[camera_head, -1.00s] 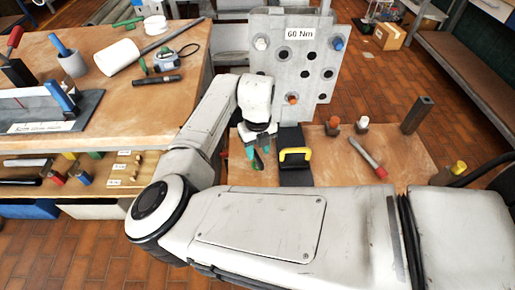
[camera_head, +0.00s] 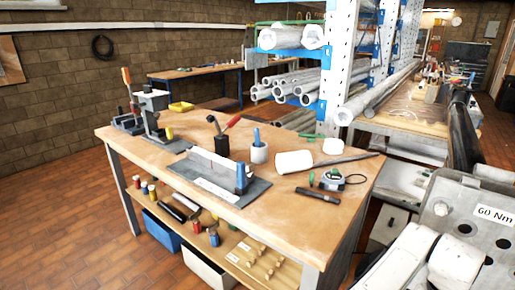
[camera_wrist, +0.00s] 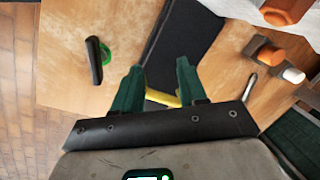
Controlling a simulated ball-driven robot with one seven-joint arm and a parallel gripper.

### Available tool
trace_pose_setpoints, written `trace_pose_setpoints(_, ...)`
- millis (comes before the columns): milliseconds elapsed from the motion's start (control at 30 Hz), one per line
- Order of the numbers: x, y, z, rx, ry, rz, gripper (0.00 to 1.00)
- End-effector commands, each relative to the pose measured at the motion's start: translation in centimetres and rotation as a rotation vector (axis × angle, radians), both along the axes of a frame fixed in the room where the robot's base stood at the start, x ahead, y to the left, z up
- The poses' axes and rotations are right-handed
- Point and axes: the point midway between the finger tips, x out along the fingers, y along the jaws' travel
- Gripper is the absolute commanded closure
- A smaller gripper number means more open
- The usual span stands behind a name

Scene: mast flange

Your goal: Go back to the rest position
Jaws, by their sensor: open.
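A yellow handle (camera_wrist: 162,98) shows partly between and below the fingers. In the head view only white links of my arm show at the bottom right, beside the grey flange plate (camera_head: 475,212) marked 60 Nm. The gripper itself is out of that view.
A wooden workbench (camera_head: 150,150) with tools fills the middle of the head view. A pipe rack (camera_head: 300,85) stands behind. In the wrist view, a black piece with a green ring (camera_wrist: 97,60) lies left, and orange-topped parts (camera_wrist: 268,55) lie right. Open floor (camera_head: 60,200) is left.

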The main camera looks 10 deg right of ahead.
Motion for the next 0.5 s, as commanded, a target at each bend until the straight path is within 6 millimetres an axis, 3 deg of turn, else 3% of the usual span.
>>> trace_pose_setpoints(33,-1.2,-2.1,1.4,-0.066,0.024,0.088,0.58)
trace_pose_setpoints(100,-2.1,-4.0,3.0,-0.146,0.056,0.240,0.58)
trace_pose_setpoints(200,-2.9,-5.9,5.0,-0.246,0.120,0.473,0.58)
trace_pose_setpoints(367,-3.5,-6.6,7.1,-0.367,0.256,0.886,0.58)
trace_pose_setpoints(500,-3.8,-5.1,7.5,-0.426,0.391,1.279,0.58)
